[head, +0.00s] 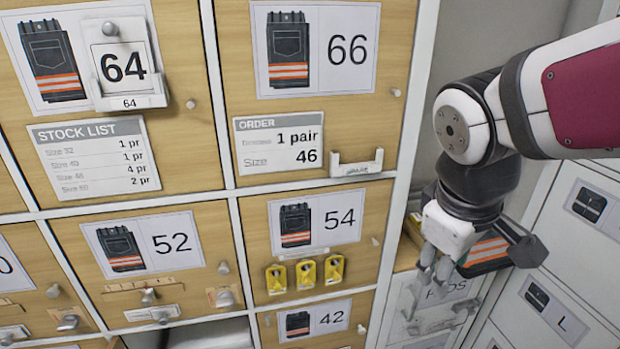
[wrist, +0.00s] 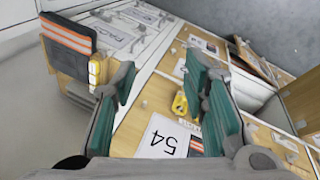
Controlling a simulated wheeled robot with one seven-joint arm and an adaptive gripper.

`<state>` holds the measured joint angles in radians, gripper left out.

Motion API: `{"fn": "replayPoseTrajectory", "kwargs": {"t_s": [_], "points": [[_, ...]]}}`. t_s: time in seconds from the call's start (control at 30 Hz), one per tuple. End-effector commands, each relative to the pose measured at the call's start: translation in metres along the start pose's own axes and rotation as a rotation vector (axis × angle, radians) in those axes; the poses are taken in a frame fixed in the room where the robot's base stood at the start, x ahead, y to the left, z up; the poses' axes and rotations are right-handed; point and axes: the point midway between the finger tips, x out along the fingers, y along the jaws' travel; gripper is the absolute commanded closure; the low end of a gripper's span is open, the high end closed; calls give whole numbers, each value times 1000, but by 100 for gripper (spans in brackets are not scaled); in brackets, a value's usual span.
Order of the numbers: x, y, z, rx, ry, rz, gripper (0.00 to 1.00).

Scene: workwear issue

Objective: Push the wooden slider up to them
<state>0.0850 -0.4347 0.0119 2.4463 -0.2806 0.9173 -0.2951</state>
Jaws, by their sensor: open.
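A thin wooden strip with small pegs (head: 138,286) runs across the front of drawer 52 in the head view; it looks like the slider, but I cannot tell its moving part. Three yellow tags (head: 306,274) hang in a row on drawer 54 (head: 340,245), to the right of the strip. My gripper (head: 433,275) is open, pointing down, right of the drawers and well apart from the strip.
Folded dark trousers with orange stripes (head: 487,250) lie right behind my gripper; they also show in the wrist view (wrist: 68,45). Metal knobs (head: 225,298) stick out from drawer fronts. A white bracket (head: 357,164) is on drawer 66. White lockers (head: 550,310) stand at right.

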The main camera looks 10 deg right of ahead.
Motion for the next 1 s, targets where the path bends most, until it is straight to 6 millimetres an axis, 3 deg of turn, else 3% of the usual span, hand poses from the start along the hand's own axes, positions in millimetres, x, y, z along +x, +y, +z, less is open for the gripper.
{"fn": "replayPoseTrajectory", "kwargs": {"t_s": [0.13,0.27,0.67,0.87,1.0], "points": [[6,-4,4,112,67,-9,60],[22,10,-2,161,126,21,60],[81,79,-24,65,224,196,60],[138,134,-35,-121,263,329,60],[193,172,-38,-332,307,424,60]]}}
